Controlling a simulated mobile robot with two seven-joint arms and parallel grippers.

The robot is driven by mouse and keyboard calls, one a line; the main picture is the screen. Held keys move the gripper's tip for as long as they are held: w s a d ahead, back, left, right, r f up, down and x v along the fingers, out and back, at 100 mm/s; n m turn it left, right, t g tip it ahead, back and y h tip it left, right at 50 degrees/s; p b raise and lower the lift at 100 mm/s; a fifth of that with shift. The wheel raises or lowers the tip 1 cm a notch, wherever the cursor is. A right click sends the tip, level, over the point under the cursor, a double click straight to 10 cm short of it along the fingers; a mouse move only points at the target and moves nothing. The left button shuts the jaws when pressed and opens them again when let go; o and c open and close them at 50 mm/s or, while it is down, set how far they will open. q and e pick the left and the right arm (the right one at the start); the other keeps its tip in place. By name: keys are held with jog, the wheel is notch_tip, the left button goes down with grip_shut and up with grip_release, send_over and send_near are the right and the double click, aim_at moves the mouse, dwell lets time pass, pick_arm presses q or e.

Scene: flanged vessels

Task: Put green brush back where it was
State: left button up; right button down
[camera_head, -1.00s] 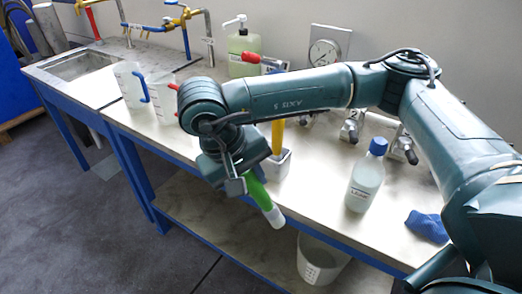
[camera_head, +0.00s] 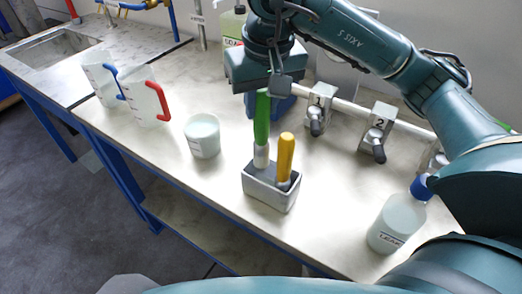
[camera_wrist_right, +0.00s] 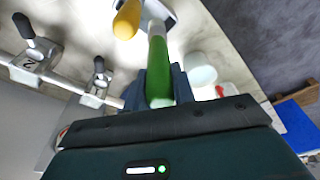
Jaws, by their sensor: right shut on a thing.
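The green brush (camera_head: 261,120) hangs upright, handle up, with its pale lower part at the left compartment of the grey two-slot holder (camera_head: 268,194). Its lower end is hidden by the holder's wall, and I cannot tell whether it touches the bottom. My right gripper (camera_head: 263,93) is shut on the top of the green handle, above the holder. The right wrist view shows the green brush (camera_wrist_right: 158,68) between the dark fingers (camera_wrist_right: 159,88). The yellow brush (camera_head: 285,156) stands in the right compartment. My left gripper is not in view.
A white beaker (camera_head: 203,136) stands left of the holder. Jugs with a red handle (camera_head: 149,103) and a blue handle (camera_head: 100,84) stand farther left. Numbered valves (camera_head: 377,132) line the back right. A blue-capped bottle (camera_head: 398,222) stands at the front right.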

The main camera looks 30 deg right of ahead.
aim_at(261, 135)
notch_tip(261, 135, down, 3)
jog(key=shift+s, duration=0.1)
notch_tip(261, 135, down, 4)
jog(key=shift+r+p, duration=0.1)
jog(key=shift+p, duration=0.2)
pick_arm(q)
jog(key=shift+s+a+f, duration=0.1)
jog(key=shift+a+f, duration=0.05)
pick_arm(e)
jog(key=shift+f, duration=0.3)
jog(key=shift+f+b, duration=0.2)
jog(key=shift+b, duration=0.1)
jog(key=c, duration=1.6)
grip_release()
jog(key=o, duration=0.4)
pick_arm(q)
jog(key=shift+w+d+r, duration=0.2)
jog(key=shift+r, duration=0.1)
pick_arm(e)
jog(key=shift+o, duration=0.2)
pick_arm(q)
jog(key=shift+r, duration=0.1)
pick_arm(e)
jog(key=shift+r, duration=0.1)
